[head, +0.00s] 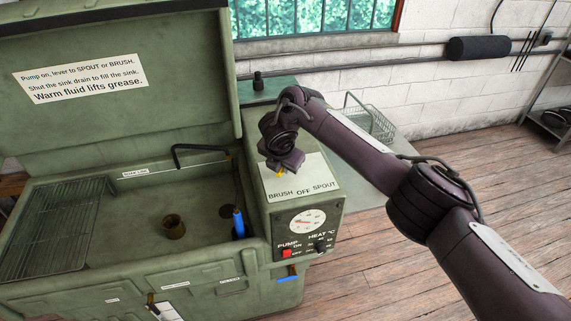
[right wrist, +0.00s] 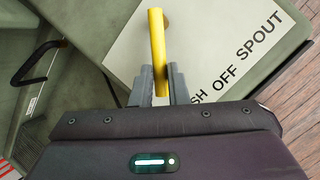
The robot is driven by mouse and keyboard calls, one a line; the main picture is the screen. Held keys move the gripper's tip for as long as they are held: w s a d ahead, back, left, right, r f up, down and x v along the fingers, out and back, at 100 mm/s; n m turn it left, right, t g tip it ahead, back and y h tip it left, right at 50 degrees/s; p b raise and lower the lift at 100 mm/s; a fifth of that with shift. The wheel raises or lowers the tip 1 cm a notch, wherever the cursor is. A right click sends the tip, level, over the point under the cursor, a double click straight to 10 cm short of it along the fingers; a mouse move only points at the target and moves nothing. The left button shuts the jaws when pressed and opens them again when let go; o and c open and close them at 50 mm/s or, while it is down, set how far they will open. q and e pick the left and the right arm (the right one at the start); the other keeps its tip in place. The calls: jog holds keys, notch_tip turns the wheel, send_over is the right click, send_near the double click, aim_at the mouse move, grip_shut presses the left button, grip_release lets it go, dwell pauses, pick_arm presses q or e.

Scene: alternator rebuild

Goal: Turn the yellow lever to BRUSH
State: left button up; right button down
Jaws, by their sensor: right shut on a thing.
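The yellow lever (right wrist: 157,50) stands between the two fingers of my right gripper (right wrist: 158,85) in the right wrist view. The fingers are shut on it. In the head view only a small bit of the lever (head: 280,171) shows under my right gripper (head: 283,165). The lever is at the BRUSH end of the white label plate (head: 303,184), which reads BRUSH, OFF, SPOUT from left to right. The plate is on top of the green control box. In the right wrist view the gripper body hides part of the word BRUSH. My left gripper is not in view.
The raised lid (head: 190,85) stands behind. The red pump switch (head: 287,254) is on the box front.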

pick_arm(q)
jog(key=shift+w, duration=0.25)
pick_arm(e)
jog(key=c, duration=1.4)
grip_release()
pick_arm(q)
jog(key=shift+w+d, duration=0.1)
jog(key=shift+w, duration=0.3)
